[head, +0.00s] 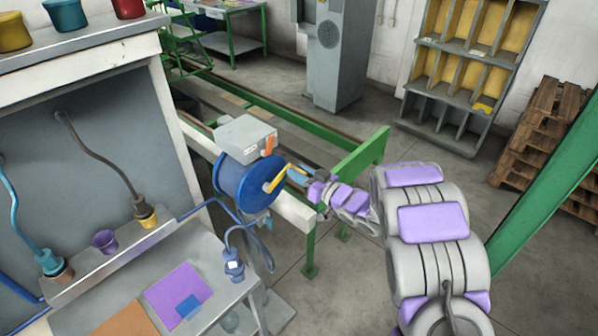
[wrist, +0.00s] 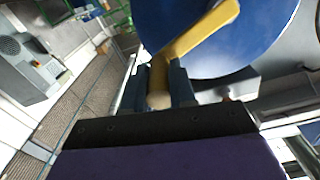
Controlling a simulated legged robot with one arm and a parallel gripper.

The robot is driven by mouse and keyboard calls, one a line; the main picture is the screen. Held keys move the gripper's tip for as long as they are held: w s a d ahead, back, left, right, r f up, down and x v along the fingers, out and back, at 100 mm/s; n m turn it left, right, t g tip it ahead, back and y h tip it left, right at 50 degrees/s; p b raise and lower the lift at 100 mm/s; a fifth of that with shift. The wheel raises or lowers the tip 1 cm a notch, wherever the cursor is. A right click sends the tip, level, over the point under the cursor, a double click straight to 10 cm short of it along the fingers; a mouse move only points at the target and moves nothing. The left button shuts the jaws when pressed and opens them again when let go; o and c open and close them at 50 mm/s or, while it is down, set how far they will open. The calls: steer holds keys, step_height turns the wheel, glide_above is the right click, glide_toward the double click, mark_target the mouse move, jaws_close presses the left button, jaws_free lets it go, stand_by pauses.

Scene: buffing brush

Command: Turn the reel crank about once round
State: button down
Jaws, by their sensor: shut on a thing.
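The blue reel (head: 238,186) is mounted beside the white rail, below a grey box. Its yellow crank (head: 275,180) sits on the reel's right face, with the arm running up and to the right from the hub. My gripper (head: 297,173) comes from the right and meets the crank's outer end. In the wrist view, the crank arm (wrist: 203,32) slants across the blue reel (wrist: 262,35). Its tan handle (wrist: 159,85) stands between the two dark fingers of my gripper (wrist: 158,92), which is shut on it. The fingers hide part of the handle.
The grey box (head: 245,138) with an orange lever (head: 269,146) sits just above the reel. A green frame (head: 362,160) stands behind my gripper. A workbench with a purple sheet (head: 178,289) and hoses is at the left. Open floor lies behind the frame, before the shelf (head: 468,95).

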steer(key=shift+w+d+f+m+p, duration=0.1)
steer(key=shift+f+m+p, duration=0.8)
steer(key=shift+p, duration=1.45)
steer(key=s+a+f+m+p, duration=0.2)
steer(key=f+m+p, duration=0.3)
steer(key=m, duration=0.4)
steer(key=s+a+f+m+p, duration=0.2)
steer(key=s+f+m+p, duration=0.2)
steer(key=m, duration=0.6)
steer(key=shift+s+a+f+p, duration=0.2)
steer(key=shift+a+f+p, duration=0.1)
steer(key=shift+f+p, duration=0.5)
steer(key=shift+s+a+f, duration=0.1)
steer(key=shift+f, duration=0.05)
steer(key=c, duration=1.3)
jaws_free()
steer(key=o, duration=0.4)
